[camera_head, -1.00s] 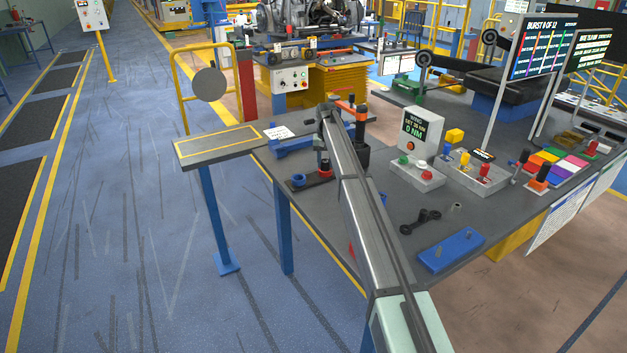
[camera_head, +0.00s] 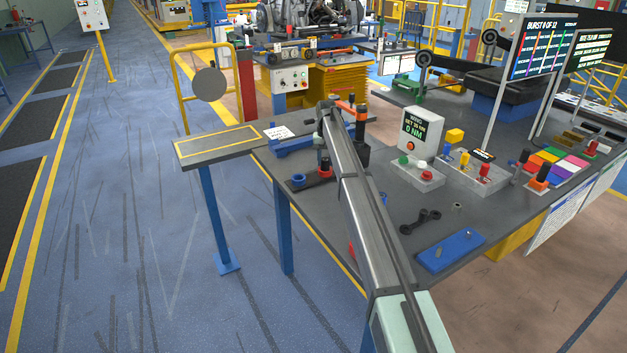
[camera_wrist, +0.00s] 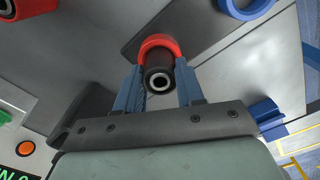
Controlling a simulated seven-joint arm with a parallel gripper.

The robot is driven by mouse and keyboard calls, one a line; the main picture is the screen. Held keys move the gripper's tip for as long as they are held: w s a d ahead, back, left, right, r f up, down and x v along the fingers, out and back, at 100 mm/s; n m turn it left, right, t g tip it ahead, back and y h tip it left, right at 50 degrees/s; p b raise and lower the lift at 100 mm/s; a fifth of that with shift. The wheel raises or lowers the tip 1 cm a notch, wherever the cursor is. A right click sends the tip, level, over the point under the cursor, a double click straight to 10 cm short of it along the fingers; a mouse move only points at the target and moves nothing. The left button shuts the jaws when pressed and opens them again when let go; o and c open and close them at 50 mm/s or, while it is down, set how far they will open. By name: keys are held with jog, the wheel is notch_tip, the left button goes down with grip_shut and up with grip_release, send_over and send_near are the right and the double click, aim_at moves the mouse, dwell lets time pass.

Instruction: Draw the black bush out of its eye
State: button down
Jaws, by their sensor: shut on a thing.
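The black bush (camera_wrist: 159,79) stands between my gripper's two blue fingers in the wrist view, its hollow end towards the camera. My gripper (camera_wrist: 160,72) is shut on it. The red eye (camera_wrist: 158,41) shows as an arc around the bush's far end, on a dark plate (camera_wrist: 203,18). The bush sticks out of the eye towards me; how much of it is still inside is hidden. In the head view the red eye (camera_head: 325,172) is at the bench's left part, below my wrist, and my arm partly covers it.
A blue ring (camera_head: 298,180) stands close left of the red eye, on the same plate. A tall black post with an orange top (camera_head: 361,118) is close right of my wrist.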

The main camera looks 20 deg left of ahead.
aim_at(325, 159)
jog(key=shift+r, duration=0.65)
jog(key=shift+r, duration=3)
